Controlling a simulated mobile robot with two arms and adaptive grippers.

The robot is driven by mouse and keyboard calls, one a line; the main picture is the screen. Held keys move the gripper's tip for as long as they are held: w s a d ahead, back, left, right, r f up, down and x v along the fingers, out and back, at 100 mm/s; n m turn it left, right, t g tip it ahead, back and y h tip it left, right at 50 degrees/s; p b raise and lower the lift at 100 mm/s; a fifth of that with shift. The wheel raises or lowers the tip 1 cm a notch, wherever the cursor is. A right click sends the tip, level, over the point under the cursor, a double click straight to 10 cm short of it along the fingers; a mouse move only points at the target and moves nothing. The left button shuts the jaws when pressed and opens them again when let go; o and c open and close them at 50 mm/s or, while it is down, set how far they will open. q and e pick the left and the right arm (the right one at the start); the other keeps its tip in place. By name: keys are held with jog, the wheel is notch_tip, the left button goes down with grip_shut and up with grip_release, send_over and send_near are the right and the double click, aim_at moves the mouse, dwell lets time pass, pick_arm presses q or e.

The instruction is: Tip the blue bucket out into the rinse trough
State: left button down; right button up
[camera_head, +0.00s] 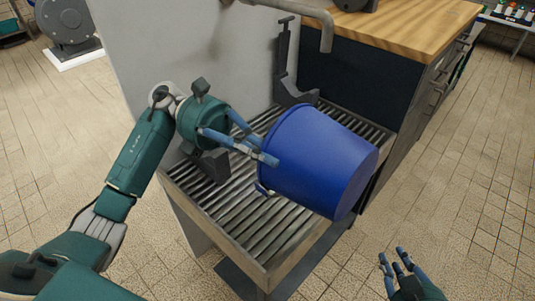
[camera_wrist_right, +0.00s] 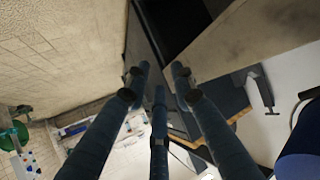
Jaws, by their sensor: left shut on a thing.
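The blue bucket (camera_head: 318,162) is tilted well over on its side above the rinse trough (camera_head: 238,205), a metal-rimmed basin with a slatted grate. My left gripper (camera_head: 262,150) is shut on the bucket at its left side, with blue fingers against it. I cannot see into the bucket or tell whether anything is in it. No pouring stream shows. My right gripper (camera_head: 400,262) is at the lower right, fingers spread, empty and apart from the trough. Its fingers (camera_wrist_right: 158,85) also show apart in the right wrist view, with a blue curved edge, likely the bucket (camera_wrist_right: 303,166), at the lower right.
A bent grey pipe spout (camera_head: 327,35) hangs above the trough's far side. A dark upright bracket (camera_head: 284,60) stands at the back. A wooden-topped cabinet (camera_head: 420,25) adjoins on the right. A grey wall panel (camera_head: 165,50) stands behind. Tiled floor is clear at right.

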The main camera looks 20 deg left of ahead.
pick_arm(q)
jog(key=shift+w+a+h+b, duration=0.15)
jog(key=shift+a+h+b, duration=0.15)
jog(key=shift+b, duration=0.2)
jog(key=shift+w+a+h+b, duration=0.1)
jog(key=shift+a+h+b, duration=0.2)
jog(key=shift+b, duration=0.05)
pick_arm(e)
jog(key=w+a+r+t+y, duration=0.1)
jog(key=w+a+r+t, duration=0.3)
jog(key=r, duration=0.5)
jog(key=shift+w+t+y, duration=0.15)
jog(key=shift+t+y, duration=0.15)
jog(key=shift+t, duration=0.1)
dwell(2.4)
